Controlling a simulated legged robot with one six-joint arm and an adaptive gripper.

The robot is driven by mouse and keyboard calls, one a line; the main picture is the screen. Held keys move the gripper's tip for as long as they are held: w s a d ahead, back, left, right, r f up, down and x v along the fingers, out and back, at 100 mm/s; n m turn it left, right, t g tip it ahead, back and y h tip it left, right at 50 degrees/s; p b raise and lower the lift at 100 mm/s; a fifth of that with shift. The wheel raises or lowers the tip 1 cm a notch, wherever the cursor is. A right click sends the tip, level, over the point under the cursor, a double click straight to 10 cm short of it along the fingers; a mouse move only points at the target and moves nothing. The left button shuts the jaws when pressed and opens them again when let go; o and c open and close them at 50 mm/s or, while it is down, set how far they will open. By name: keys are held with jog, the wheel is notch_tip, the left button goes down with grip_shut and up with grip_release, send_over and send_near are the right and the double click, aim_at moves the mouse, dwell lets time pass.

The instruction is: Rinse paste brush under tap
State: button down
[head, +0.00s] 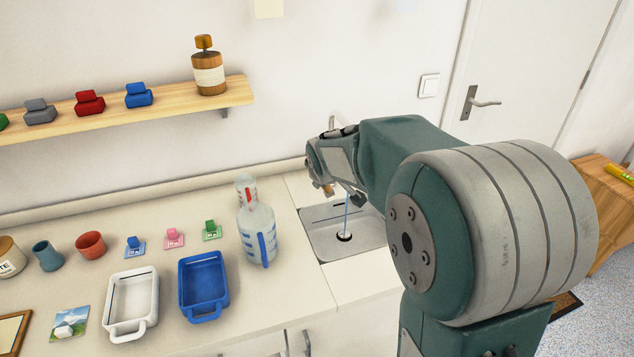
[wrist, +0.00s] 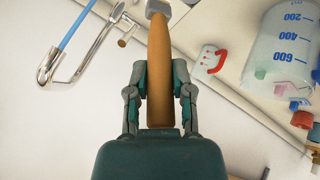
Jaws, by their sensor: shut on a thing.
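My gripper (wrist: 158,75) is shut on the orange-brown wooden handle of the paste brush (wrist: 158,45). A grey collar shows at the handle's far end, at the top edge of the wrist view; the bristles are out of frame there. The chrome tap (wrist: 97,48) is left of the brush in the wrist view, apart from it. A blue stream of water (wrist: 75,27) runs from the tap; it also shows in the head view (head: 346,212), falling into the sink (head: 318,241). In the head view my gripper (head: 325,180) is beside the stream, partly hidden by my arm.
A clear measuring jug (head: 262,222) stands left of the sink. White (head: 148,322) and blue (head: 207,309) trays, small coloured blocks on cards, and cups stand further left. A wooden shelf (head: 170,112) with blocks and a jar hangs above. The counter strip before the sink is clear.

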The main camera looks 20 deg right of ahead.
jog(key=w+d+f, duration=0.1)
jog(key=w+d, duration=0.4)
jog(key=d, duration=0.1)
jog(key=shift+w+d+f, duration=0.2)
jog(key=shift+f, duration=0.1)
dwell(0.6)
jog(key=shift+s+d, duration=0.35)
jog(key=shift+s, duration=0.1)
jog(key=shift+w+a, duration=0.1)
jog(key=shift+w, duration=0.05)
dwell(0.3)
jog(key=shift+w+a, duration=0.3)
jog(key=shift+d, duration=0.1)
jog(key=shift+s+d, duration=0.3)
jog(key=shift+s, duration=0.15)
